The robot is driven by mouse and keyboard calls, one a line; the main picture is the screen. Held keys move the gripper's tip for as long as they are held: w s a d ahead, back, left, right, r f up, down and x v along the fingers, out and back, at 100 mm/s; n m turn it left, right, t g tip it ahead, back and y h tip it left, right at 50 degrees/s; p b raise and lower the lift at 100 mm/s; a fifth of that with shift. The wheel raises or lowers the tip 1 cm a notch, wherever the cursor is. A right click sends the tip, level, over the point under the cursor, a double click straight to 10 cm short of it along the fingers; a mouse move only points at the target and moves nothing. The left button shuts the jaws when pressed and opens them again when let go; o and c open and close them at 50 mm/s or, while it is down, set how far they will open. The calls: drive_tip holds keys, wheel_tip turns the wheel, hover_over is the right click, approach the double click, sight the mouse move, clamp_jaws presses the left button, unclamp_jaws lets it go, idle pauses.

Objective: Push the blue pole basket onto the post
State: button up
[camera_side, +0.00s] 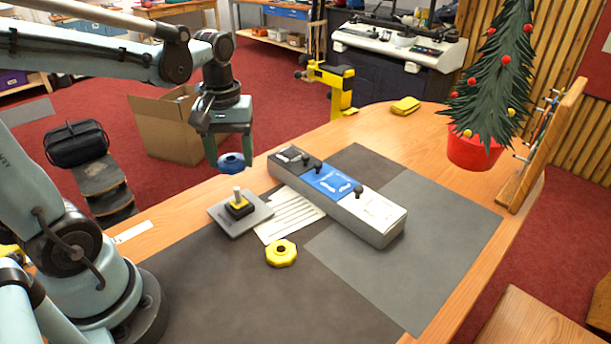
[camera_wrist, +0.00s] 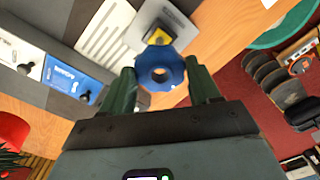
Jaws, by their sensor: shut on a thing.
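The blue pole basket (camera_side: 231,162) is a round ring-like piece with a central hole. My gripper (camera_side: 228,150) is shut on it and holds it in the air, above and slightly left of the post. In the wrist view the blue basket (camera_wrist: 160,72) sits between the two green fingers of my gripper (camera_wrist: 160,85). The post (camera_side: 237,194) is a pale upright pin on a yellow and black block, fixed on a grey square plate (camera_side: 222,214). In the wrist view the plate (camera_wrist: 172,28) and part of the yellow block show beyond the basket; the pin cannot be made out there.
A yellow ring (camera_side: 281,253) lies on the dark mat in front of the post. A long box (camera_side: 375,221) with black, blue and white sections stands to the right. A white lined sheet (camera_side: 288,216) lies between. A small Christmas tree (camera_side: 495,75) stands at the far right.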

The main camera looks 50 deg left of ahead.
sight(236, 188)
drive_tip(key=shift+f, duration=2.4)
drive_tip(key=shift+f, duration=2.15)
idle(0.5)
drive_tip(key=o, duration=1.3)
drive_tip(key=shift+r, duration=0.1)
drive_tip(key=shift+r, duration=5.65)
